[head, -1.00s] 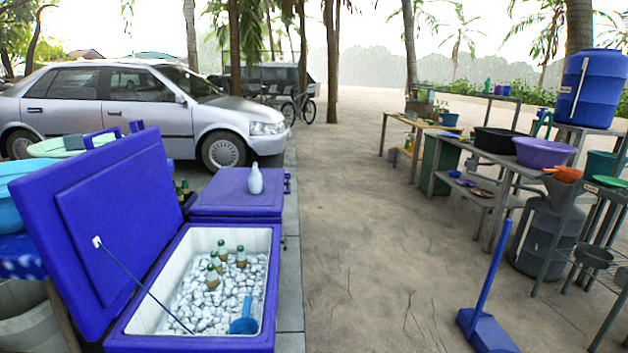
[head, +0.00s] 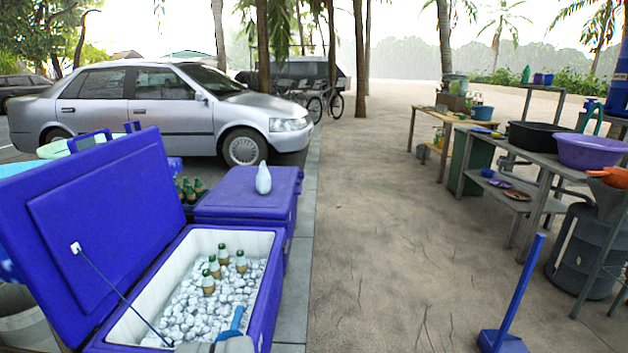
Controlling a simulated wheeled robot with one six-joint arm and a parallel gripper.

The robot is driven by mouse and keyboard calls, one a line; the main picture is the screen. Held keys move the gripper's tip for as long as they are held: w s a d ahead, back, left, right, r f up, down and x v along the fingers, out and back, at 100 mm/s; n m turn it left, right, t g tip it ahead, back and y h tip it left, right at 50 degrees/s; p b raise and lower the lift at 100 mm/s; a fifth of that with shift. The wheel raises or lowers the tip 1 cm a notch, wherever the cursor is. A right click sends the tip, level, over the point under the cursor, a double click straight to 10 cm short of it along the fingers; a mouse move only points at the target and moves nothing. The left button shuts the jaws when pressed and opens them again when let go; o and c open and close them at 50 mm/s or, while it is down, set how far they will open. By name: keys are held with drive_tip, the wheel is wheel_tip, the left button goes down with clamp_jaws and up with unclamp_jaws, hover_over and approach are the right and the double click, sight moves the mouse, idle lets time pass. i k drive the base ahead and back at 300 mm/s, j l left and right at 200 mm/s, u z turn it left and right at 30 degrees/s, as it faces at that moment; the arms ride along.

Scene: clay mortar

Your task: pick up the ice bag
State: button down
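A pale, pear-shaped object with a narrow neck (head: 263,178), which may be the ice bag, stands upright on the shut lid of the rear blue cooler (head: 245,192). In front of that, an open blue cooler (head: 265,310) holds white ice with several green-topped bottles (head: 208,283) and a blue scoop (head: 236,320). A grey shape at the bottom edge, probably the top of my gripper (head: 222,346), shows below the scoop. It is well apart from the pale object. Its fingers are hidden, so I cannot tell whether it is open or shut.
The cooler's raised lid (head: 100,225) stands at the left. A silver car (head: 165,110) is parked behind. Bare sandy ground (head: 380,220) lies open to the right. A blue dustpan with a tall handle (head: 505,340) and work tables (head: 560,165) stand at the right.

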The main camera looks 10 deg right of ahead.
sight(263, 179)
drive_tip(key=i+l+z, duration=0.2)
drive_tip(key=i+l, duration=0.2)
drive_tip(key=i+l+z, duration=0.2)
drive_tip(key=i+l, duration=0.2)
drive_tip(key=i+l+z, duration=0.2)
drive_tip(key=i, duration=0.3)
drive_tip(key=i+l+z, duration=0.2)
drive_tip(key=i, duration=0.25)
drive_tip(key=i+u, duration=0.2)
drive_tip(key=i, duration=0.65)
drive_tip(key=i+l+u, duration=0.2)
drive_tip(key=i, duration=0.6)
drive_tip(key=i+j+u, duration=0.2)
drive_tip(key=i+u, duration=0.3)
drive_tip(key=i, duration=0.15)
drive_tip(key=i+u, duration=0.45)
drive_tip(key=i, duration=0.2)
drive_tip(key=i+l+u, duration=0.35)
drive_tip(key=i+u, duration=0.15)
drive_tip(key=i, duration=0.1)
